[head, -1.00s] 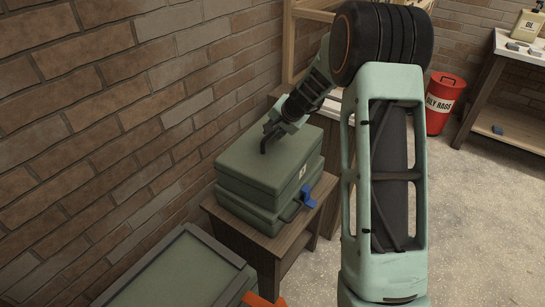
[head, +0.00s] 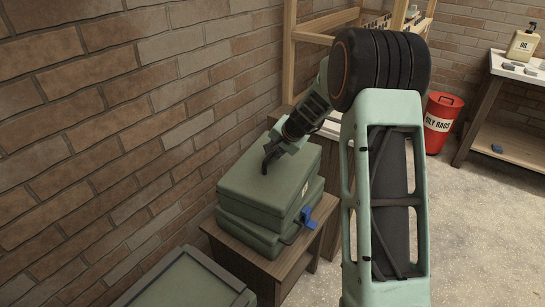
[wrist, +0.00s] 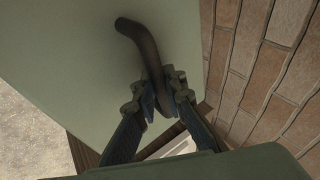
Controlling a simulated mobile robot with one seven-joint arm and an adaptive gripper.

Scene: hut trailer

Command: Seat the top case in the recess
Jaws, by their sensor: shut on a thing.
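The top case (head: 268,176), a green box with a pale label on its front, sits over a similar green lower case (head: 262,231); whether they touch I cannot tell. My gripper (head: 268,158) is shut on the dark curved handle on its lid. The wrist view shows the handle (wrist: 138,38) between my fingertips (wrist: 162,98), with the green lid (wrist: 75,70) behind. A green chest (head: 185,285) with a raised dark rim around its sunken top is at the bottom edge of the head view, partly cut off; this looks like the recess.
The cases stand on a small wooden table (head: 283,268) beside the brick wall (head: 100,130). A blue piece (head: 305,216) is at the lower case's front right. A wooden shelf frame (head: 312,38) is behind. A red bin (head: 440,120) and a workbench (head: 505,110) stand far right, with open floor before them.

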